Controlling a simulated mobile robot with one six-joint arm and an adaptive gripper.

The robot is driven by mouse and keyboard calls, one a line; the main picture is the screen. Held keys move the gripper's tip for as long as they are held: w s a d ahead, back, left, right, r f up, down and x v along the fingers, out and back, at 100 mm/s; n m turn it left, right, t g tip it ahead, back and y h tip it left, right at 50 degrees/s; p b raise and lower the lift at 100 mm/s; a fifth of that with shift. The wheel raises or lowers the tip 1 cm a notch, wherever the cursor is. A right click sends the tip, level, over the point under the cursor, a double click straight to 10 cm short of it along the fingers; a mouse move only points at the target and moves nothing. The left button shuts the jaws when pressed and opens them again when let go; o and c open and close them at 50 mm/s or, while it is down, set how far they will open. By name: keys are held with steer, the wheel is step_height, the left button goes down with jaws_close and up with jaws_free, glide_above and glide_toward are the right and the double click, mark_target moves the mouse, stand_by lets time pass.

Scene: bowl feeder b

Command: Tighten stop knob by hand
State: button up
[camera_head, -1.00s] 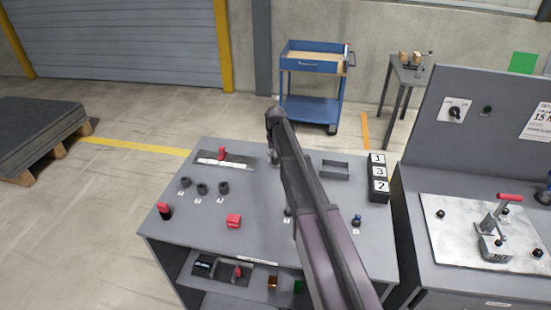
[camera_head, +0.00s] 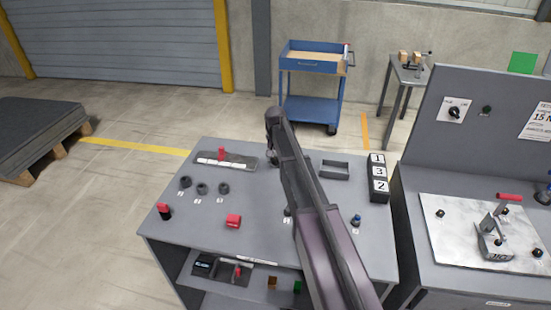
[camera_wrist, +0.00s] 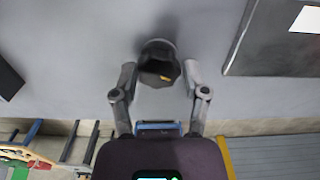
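A dark round knob (camera_wrist: 158,60) with a small yellowish mark stands on the grey surface in the wrist view. My gripper (camera_wrist: 160,78) has one finger on each side of it. The fingers are spread, and a narrow gap seems to show on both sides of the knob. I cannot tell whether the tips touch it lower down. In the head view my arm hides the knob, and only a dark bit of my gripper (camera_head: 272,156) shows beside the arm, over the back middle of the bench (camera_head: 260,230). No label shows on the knob.
A dark plate (camera_head: 240,160) with a red knob (camera_head: 221,153) lies left of my gripper, and an open grey tray (camera_head: 335,170) lies right.

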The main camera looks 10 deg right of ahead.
steer(key=shift+o, duration=0.8)
steer(key=shift+n, duration=0.4)
